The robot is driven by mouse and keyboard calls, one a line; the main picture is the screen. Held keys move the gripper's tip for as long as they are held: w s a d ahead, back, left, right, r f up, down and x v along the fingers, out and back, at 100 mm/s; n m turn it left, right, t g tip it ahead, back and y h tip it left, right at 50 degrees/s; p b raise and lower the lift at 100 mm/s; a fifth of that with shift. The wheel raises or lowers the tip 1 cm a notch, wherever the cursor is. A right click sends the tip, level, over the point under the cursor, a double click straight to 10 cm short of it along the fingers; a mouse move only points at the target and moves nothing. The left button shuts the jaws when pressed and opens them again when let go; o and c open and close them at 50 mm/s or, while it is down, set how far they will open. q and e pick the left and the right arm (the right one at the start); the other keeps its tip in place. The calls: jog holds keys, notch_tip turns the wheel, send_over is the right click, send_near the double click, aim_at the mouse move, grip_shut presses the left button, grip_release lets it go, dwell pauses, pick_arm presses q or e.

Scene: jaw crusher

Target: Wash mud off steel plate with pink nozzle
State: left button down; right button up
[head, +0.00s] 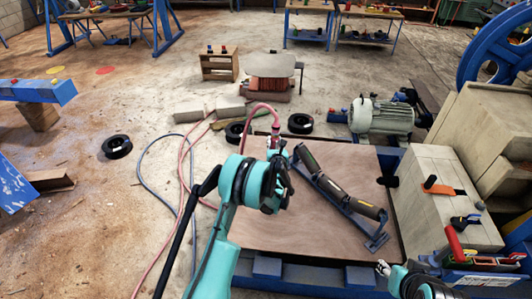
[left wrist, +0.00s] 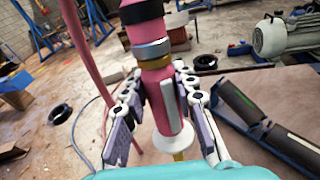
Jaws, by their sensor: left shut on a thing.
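The pink nozzle (left wrist: 155,85) is between the fingers of my left gripper (left wrist: 160,110), which is shut on it. The nozzle has a grey collar and a brass ring, with a white disc below. In the head view my left gripper (head: 278,172) is above the plate's left part, with pink showing at the nozzle (head: 277,143). The steel plate (head: 265,228) is a wide, flat, brown surface in a blue frame; I cannot tell mud from bare plate by colour. My right gripper (head: 384,268) is at the bottom right, small and partly cut off.
A blue frame with dark rollers (head: 340,192) lies across the plate. A pink hose (head: 187,160) and a blue hose (head: 152,182) run over the floor. A beige block (head: 440,200) with tools and a grey motor (head: 383,117) stand at the right. Black rings (head: 117,146) lie about.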

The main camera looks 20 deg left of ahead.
pick_arm(q)
jog(key=w+a+f+n+g+y, duration=0.1)
jog(key=w+a+f+g, duration=0.15)
jog(key=f, duration=0.35)
jog(key=w+a+f+n+g+y, duration=0.1)
jog(key=w+a+f+y, duration=0.15)
jog(key=f, duration=0.35)
jog(key=shift+s+d, duration=0.6)
jog(key=shift+s, duration=4.85)
jog(key=shift+s+a, duration=1.1)
jog(key=shift+a, duration=3.7)
jog(key=w+a, duration=0.2)
jog(key=w, duration=0.7)
jog(key=shift+w+a+h, duration=0.15)
jog(key=shift+w+h, duration=0.2)
jog(key=shift+w, duration=0.05)
jog(key=shift+t, duration=0.25)
jog(key=shift+r, duration=0.1)
